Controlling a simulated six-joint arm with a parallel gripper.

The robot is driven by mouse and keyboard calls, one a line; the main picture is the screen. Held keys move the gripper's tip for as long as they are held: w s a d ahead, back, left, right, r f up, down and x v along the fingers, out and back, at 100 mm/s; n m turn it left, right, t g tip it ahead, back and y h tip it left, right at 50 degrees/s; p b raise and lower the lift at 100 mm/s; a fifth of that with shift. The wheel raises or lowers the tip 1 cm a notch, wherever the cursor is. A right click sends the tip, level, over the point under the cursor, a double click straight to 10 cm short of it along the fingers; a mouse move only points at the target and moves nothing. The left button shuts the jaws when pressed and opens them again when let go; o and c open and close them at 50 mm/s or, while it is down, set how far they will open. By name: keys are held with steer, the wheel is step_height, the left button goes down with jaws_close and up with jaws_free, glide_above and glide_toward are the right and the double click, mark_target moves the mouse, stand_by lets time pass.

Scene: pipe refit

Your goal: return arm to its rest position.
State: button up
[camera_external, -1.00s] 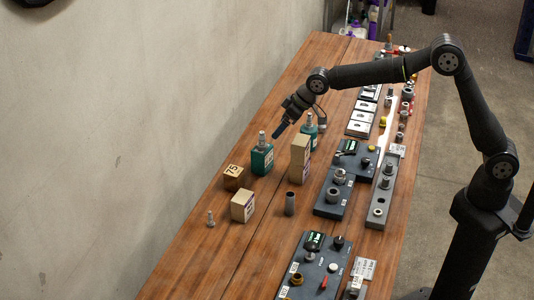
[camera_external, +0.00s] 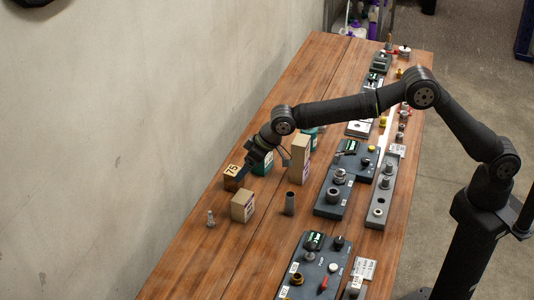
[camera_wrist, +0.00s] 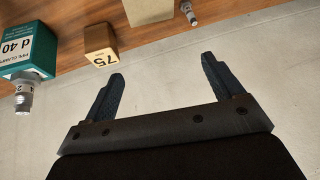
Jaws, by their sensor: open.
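My gripper (camera_external: 243,174) is over the left part of the wooden table, close to the wooden block marked 75 (camera_external: 231,178) in the external view. In the wrist view my gripper (camera_wrist: 158,80) has its two dark fingers wide apart with nothing between them. Behind the fingers the wrist view shows the grey wall, with the block marked 75 (camera_wrist: 101,42) towards the top left, apart from the fingers. The arm is stretched out over the table, not folded.
A taller box (camera_external: 299,159), a grey cylinder (camera_external: 290,203) and a bolt (camera_external: 211,219) are also close. Fixture panels (camera_external: 335,192) line the table's right side. The front left of the table is clear.

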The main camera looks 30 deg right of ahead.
steer(key=s+a+f, duration=0.1)
steer(key=s+a, duration=0.3)
steer(key=shift+a+f, duration=0.15)
steer(key=shift+f, duration=0.15)
steer(key=o, duration=0.3)
